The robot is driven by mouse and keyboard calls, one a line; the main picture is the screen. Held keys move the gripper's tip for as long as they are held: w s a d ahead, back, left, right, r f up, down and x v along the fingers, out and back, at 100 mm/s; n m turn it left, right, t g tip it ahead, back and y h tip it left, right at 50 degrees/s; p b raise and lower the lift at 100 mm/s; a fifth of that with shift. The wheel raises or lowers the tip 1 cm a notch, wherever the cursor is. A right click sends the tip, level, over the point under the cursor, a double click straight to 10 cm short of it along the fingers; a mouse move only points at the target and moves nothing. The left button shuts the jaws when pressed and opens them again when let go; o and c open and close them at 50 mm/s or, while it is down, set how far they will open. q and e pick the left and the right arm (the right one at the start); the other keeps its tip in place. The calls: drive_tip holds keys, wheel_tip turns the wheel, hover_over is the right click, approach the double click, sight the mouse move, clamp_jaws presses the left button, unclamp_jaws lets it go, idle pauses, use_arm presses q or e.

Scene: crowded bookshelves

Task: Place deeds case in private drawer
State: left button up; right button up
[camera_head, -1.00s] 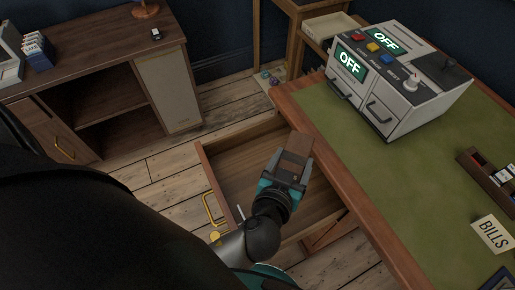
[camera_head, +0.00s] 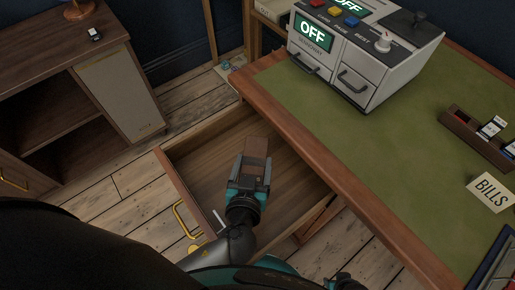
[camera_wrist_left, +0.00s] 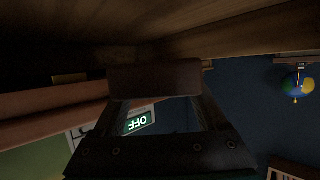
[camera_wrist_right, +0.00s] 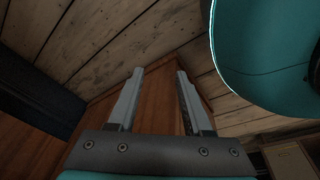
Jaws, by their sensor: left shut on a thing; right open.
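The deeds case (camera_head: 257,147) is a small brown block held in my left gripper (camera_head: 253,163), which is shut on it. It also shows as a dark brown bar in the left wrist view (camera_wrist_left: 155,78). In the head view it overlaps the inside of the open wooden drawer (camera_head: 207,168). I cannot tell whether it touches the drawer bottom. The drawer is pulled out of the desk, looks empty where I can see, and has a brass handle (camera_head: 185,220) on its front. My right gripper (camera_wrist_right: 160,75) is open and empty, pointing at brown wood.
The green-topped desk (camera_head: 345,125) borders the drawer on the right. A brown cabinet (camera_head: 75,90) stands at left, with wooden floor between.

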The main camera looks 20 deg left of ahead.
sight(258, 143)
use_arm(q)
wheel_tip(258, 143, down, 3)
drive_tip(key=shift+f+b, duration=0.15)
drive_tip(key=shift+b, duration=0.55)
drive_tip(key=shift+w+f, duration=0.25)
drive_tip(key=w, duration=0.4)
drive_tip(key=shift+a+r, duration=0.1)
drive_tip(key=shift+a, duration=0.2)
drive_tip(key=w, duration=0.3)
drive_tip(key=shift+w+a, duration=0.25)
drive_tip(key=shift+w, duration=0.05)
drive_tip(key=shift+f, duration=0.4)
drive_tip(key=shift+s+f, duration=0.1)
drive_tip(key=shift+f, duration=0.15)
use_arm(e)
drive_tip(key=w+a+r, duration=0.2)
drive_tip(key=w, duration=0.1)
drive_tip(key=shift+w+a+r, duration=0.15)
drive_tip(key=shift+a+r, duration=0.15)
drive_tip(key=shift+a, duration=0.05)
use_arm(q)
drive_tip(key=shift+b, duration=0.3)
drive_tip(key=shift+f, duration=0.15)
use_arm(e)
drive_tip(key=shift+w+a+r, duration=0.15)
drive_tip(key=shift+w+r, duration=0.05)
drive_tip(key=shift+r, duration=0.05)
drive_tip(key=shift+w+r, duration=0.1)
